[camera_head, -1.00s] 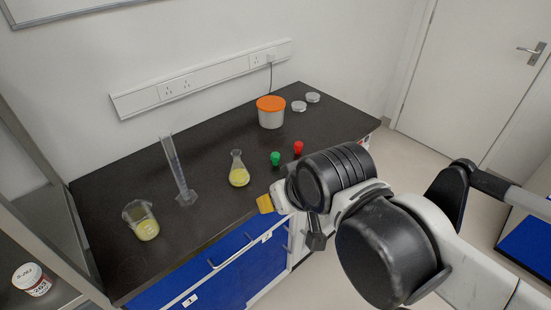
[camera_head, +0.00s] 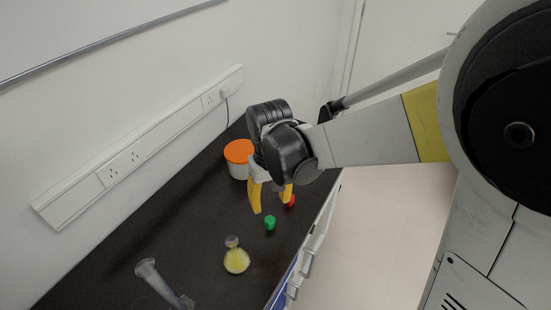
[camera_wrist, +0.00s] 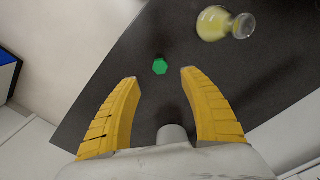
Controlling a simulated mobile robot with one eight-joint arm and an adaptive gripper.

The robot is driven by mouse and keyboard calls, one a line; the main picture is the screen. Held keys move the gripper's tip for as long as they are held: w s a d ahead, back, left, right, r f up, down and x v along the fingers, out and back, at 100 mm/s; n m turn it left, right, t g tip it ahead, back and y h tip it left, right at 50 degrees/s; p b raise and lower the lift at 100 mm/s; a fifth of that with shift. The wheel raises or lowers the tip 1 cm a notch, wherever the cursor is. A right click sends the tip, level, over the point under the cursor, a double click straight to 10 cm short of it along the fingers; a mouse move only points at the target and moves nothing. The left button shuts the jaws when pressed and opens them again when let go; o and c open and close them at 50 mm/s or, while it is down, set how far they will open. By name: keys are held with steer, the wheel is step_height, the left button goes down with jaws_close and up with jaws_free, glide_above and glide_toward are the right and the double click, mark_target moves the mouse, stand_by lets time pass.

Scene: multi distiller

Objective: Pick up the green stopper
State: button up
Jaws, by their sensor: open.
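The green stopper (camera_head: 270,222) stands on the dark bench top, close to the front edge. In the wrist view the green stopper (camera_wrist: 160,66) shows from above, beyond the fingertips and between their lines. My gripper (camera_head: 270,208) has yellow fingers and hangs over the bench, pointing down. Its fingers (camera_wrist: 160,75) are spread apart with nothing between them. The gripper is apart from the stopper; the exact height above it is hard to tell.
A red stopper (camera_head: 291,201) is close behind the right finger. A flask with yellow liquid (camera_head: 236,258) stands nearer. A white tub with an orange lid (camera_head: 239,158) stands behind the gripper. A measuring cylinder (camera_head: 160,283) is at lower left. The dark bench top (camera_head: 165,225) is clear at left.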

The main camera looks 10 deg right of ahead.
mark_target(270, 220)
step_height(270, 220, down, 6)
steer(key=shift+w+r+b, duration=0.15)
steer(key=shift+b, duration=0.85)
steer(key=shift+w+f+b, duration=0.15)
steer(key=shift+f+b, duration=0.5)
steer(key=shift+f, duration=0.75)
steer(key=shift+w+f+b, duration=0.1)
steer(key=shift+f+b, duration=0.55)
steer(key=shift+f, duration=0.7)
steer(key=c, duration=0.8)
steer(key=shift+c, duration=0.2)
